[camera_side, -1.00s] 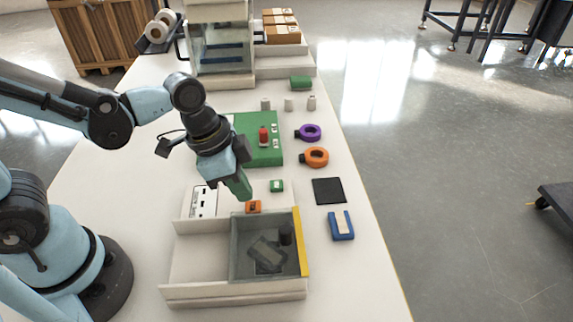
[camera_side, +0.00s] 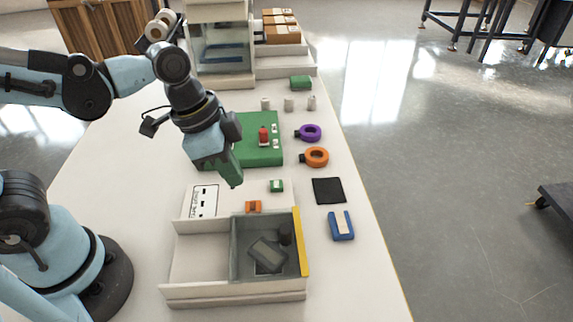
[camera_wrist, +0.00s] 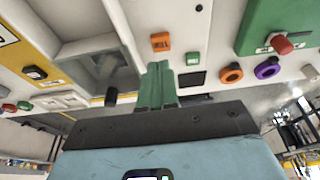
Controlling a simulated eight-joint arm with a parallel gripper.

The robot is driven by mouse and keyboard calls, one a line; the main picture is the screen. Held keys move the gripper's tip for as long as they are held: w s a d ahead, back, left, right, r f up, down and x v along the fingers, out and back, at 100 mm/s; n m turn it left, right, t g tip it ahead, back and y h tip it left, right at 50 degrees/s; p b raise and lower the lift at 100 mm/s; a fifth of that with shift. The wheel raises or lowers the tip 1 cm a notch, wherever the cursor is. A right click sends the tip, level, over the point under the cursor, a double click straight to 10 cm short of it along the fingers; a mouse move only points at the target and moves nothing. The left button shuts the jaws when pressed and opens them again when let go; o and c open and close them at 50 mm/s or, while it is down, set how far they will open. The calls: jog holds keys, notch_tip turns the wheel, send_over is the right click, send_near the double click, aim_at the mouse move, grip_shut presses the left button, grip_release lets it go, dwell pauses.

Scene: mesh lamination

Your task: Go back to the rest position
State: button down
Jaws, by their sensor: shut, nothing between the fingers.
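My gripper (camera_side: 236,182) is shut and empty. Its green fingers are held in the air in front of the green board (camera_side: 262,155), above and behind the open tray (camera_side: 192,291). In the wrist view the fingers (camera_wrist: 157,72) are pressed together with nothing between them. A small orange block (camera_side: 253,206) and a small green block (camera_side: 276,186) lie on the table below and to the right of the fingertips. The tray's grey compartment holds dark items (camera_side: 266,254).
A purple ring (camera_side: 310,132), an orange ring (camera_side: 316,156), a black square pad (camera_side: 328,190) and a blue holder (camera_side: 341,226) stand along the right edge. Small white cylinders (camera_side: 289,104) and a glass-fronted box (camera_side: 222,50) are at the back. Clear table lies left of the board.

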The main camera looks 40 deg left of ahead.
jog(key=w+a+r+n+t+y, duration=0.1)
jog(key=a+r+n+t+y, duration=0.1)
jog(key=a+n+t, duration=0.3)
jog(key=a+r+n, duration=0.1)
jog(key=a+n, duration=0.3)
jog(key=shift+w+a, duration=0.35)
jog(key=shift+w, duration=0.05)
